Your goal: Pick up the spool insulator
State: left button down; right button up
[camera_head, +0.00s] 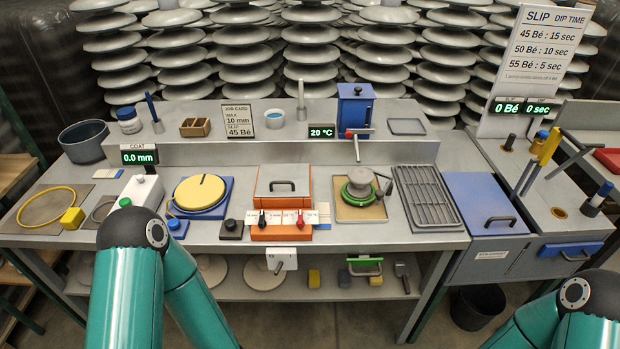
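A grey spool-shaped piece (361,176), which looks like the spool insulator, stands upright on the bench. A green ring (358,193) surrounds its lower part, on a tan board (372,212). A small grey part sits at its right side; I cannot tell whether it is joined to it. My left and right arms show only as teal links at the bottom left and bottom right. Both grippers are outside the picture, and nothing of mine touches the spool.
Left of the board stands an orange box (283,185) with a handle. Right of it lies a dark grate (424,196), then a blue-lidded tank (485,200). A blue container with a tap (355,108) stands on the shelf behind. Stacked grey discs (310,55) fill the background.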

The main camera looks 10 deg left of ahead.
aim_at(359, 177)
jog(key=z, duration=0.6)
jog(key=i, duration=0.15)
jog(key=u, duration=2.45)
jog(key=k, duration=1.05)
jog(key=z, duration=0.4)
jog(key=i, duration=1.35)
jog(key=z, duration=0.7)
